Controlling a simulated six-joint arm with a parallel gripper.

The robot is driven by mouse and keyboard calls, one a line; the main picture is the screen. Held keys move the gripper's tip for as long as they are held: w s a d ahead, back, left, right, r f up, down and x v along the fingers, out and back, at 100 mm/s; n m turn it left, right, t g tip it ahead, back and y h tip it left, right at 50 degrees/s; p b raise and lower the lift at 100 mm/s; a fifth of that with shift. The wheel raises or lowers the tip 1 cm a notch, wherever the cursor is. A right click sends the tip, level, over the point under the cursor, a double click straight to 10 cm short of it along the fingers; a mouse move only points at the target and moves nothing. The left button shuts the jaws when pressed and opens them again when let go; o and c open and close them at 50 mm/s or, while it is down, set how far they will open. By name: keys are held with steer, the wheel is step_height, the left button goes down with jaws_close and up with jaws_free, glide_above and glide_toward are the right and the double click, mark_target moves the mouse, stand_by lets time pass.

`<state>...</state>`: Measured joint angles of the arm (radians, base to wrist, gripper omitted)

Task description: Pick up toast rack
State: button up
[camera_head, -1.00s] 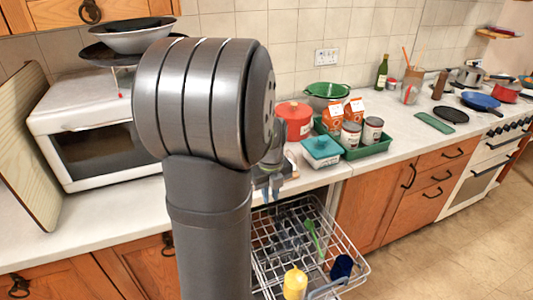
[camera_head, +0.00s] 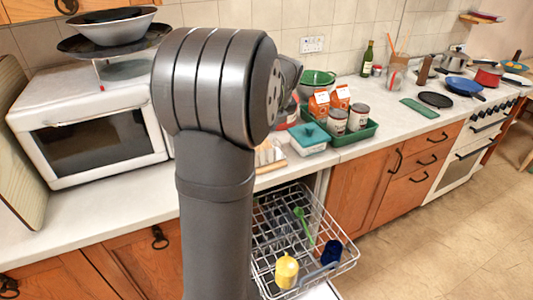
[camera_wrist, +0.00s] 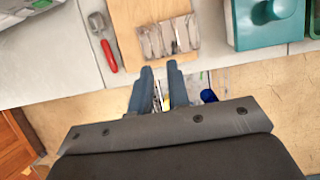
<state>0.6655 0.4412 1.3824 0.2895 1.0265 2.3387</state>
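What looks like the toast rack (camera_wrist: 168,38), a small pale grey slatted piece, sits on a wooden board (camera_wrist: 128,40) on the counter in the wrist view. My gripper (camera_wrist: 160,68) shows its two blue-grey fingers apart, with nothing held between them. The fingertips appear just in front of the board's near edge, short of the rack in the picture; their height above the counter is unclear. In the head view, part of the board (camera_head: 270,158) shows beside my arm, which hides my gripper there.
A red-handled tool (camera_wrist: 108,55) lies left of the board. A teal lidded box (camera_head: 308,139) stands to its right, beside a green tray (camera_head: 355,140) of cans and cartons. Below the counter, an open dishwasher rack (camera_head: 290,225) holds a yellow item (camera_head: 286,271) and a blue cup (camera_head: 332,252).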

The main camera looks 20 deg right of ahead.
steer(key=x, duration=1.3)
steer(key=shift+a+f, duration=0.2)
steer(key=shift+f, duration=0.2)
steer(key=shift+r, duration=0.1)
jaws_close()
